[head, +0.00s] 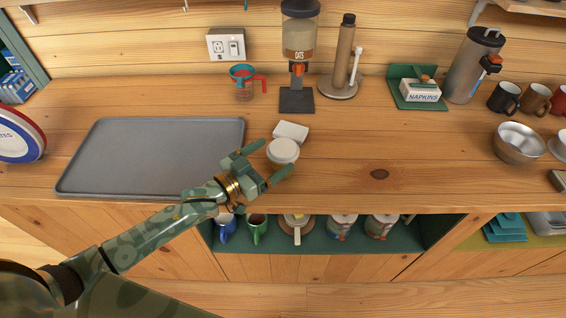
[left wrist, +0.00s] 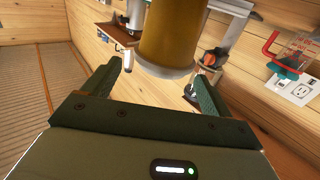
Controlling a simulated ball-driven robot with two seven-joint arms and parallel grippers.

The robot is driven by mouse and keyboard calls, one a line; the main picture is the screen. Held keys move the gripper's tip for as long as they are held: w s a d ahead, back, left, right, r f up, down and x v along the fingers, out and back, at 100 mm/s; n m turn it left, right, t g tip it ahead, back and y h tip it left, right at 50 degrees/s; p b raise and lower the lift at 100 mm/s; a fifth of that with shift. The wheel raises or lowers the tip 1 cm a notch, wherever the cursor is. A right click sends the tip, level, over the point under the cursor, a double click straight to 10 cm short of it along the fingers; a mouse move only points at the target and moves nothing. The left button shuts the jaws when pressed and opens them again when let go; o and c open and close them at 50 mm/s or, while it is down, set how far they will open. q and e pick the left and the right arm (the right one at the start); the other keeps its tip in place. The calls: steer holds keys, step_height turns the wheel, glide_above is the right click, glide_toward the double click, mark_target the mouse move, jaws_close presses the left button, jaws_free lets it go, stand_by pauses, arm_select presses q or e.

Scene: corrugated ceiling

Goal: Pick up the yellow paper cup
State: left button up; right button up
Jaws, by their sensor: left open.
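The yellow paper cup (left wrist: 172,45) shows its mustard-yellow side in the left wrist view, just ahead of and partly between my left fingers. In the head view the cup (head: 283,150) stands on the counter and shows mostly its pale lid. My left gripper (head: 272,161) is open beside it, with one finger on each side of its near edge. In the left wrist view the gripper (left wrist: 158,76) holds nothing. I cannot tell whether a finger touches the cup. My right gripper is not in view.
A white object (head: 291,130) lies just behind the cup. A grey tray (head: 90,165) is to the left. An oats dispenser (head: 299,45), a paper-towel-like holder (head: 344,55) and a measuring jug (head: 244,83) stand behind. The counter right of the cup is clear.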

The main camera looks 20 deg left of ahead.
mark_target(284, 146)
arm_select(q)
steer(key=x, duration=0.5)
steer(key=shift+w+a+b, duration=0.1)
steer(key=shift+w+b, duration=0.15)
steer(key=shift+b, duration=0.1)
steer(key=c, duration=1)
